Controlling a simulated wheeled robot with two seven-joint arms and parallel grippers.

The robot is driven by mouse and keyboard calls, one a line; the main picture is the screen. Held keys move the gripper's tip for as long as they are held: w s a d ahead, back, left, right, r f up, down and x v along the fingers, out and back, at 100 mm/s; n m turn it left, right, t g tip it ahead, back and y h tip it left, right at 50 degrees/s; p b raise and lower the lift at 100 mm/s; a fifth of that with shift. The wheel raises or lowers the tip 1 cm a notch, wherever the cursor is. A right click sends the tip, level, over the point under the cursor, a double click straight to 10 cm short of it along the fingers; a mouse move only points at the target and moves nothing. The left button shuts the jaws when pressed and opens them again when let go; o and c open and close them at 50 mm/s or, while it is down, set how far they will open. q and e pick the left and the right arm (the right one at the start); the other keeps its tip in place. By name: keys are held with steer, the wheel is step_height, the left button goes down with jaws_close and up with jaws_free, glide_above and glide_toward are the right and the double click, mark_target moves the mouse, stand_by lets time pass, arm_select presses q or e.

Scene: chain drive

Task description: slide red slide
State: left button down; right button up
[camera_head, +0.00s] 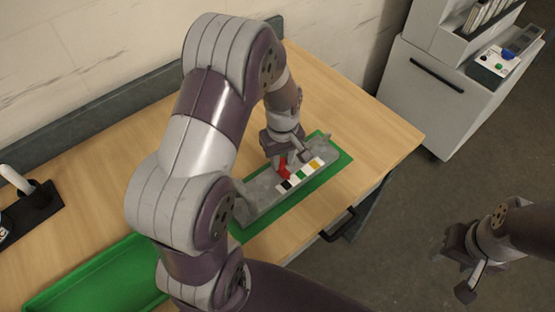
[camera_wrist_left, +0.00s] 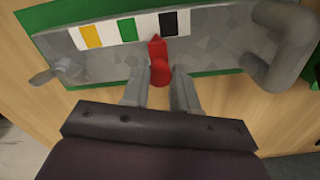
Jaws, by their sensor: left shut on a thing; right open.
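The red slide (camera_head: 284,166) sits on a grey fixture (camera_head: 262,194) that lies on a green mat (camera_head: 342,160). In the left wrist view the red slide (camera_wrist_left: 160,71) has a round knob and a pointed tip. The tip is at the color strip (camera_wrist_left: 126,30), by the edge between its white and black fields. My left gripper (camera_head: 284,153) is over the fixture. In the left wrist view its fingers (camera_wrist_left: 160,90) stand on both sides of the red knob, shut on it. My right gripper (camera_head: 467,268) is open and empty, away from the table at the lower right.
A grey curved handle (camera_wrist_left: 288,50) and a small grey lever (camera_wrist_left: 52,72) are at the fixture's two ends. A green tray (camera_head: 95,278) lies at the lower left. A black holder (camera_head: 35,212) is at the far left. A grey cabinet (camera_head: 425,90) stands right.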

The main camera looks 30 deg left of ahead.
mark_target(288, 174)
arm_select(q)
steer(key=w, duration=0.1)
steer(key=w+d, duration=0.1)
steer(key=w, duration=0.1)
steer(key=shift+d, duration=0.1)
steer(key=c, duration=0.9)
jaws_free()
steer(key=shift+o, duration=0.2)
step_height(288, 174, up, 13)
steer(key=shift+f, duration=0.15)
steer(key=shift+s, duration=0.1)
steer(key=s+d+f+m, duration=0.1)
steer(key=s+f+m, duration=0.1)
steer(key=s+m, duration=0.3)
steer(key=s+d+f+m+t, duration=0.1)
steer(key=s+d+f+m, duration=0.1)
steer(key=s+m, duration=0.3)
steer(key=s+f, duration=0.1)
steer(key=s, duration=0.1)
steer(key=shift+s+d, duration=0.3)
steer(key=shift+s, duration=0.1)
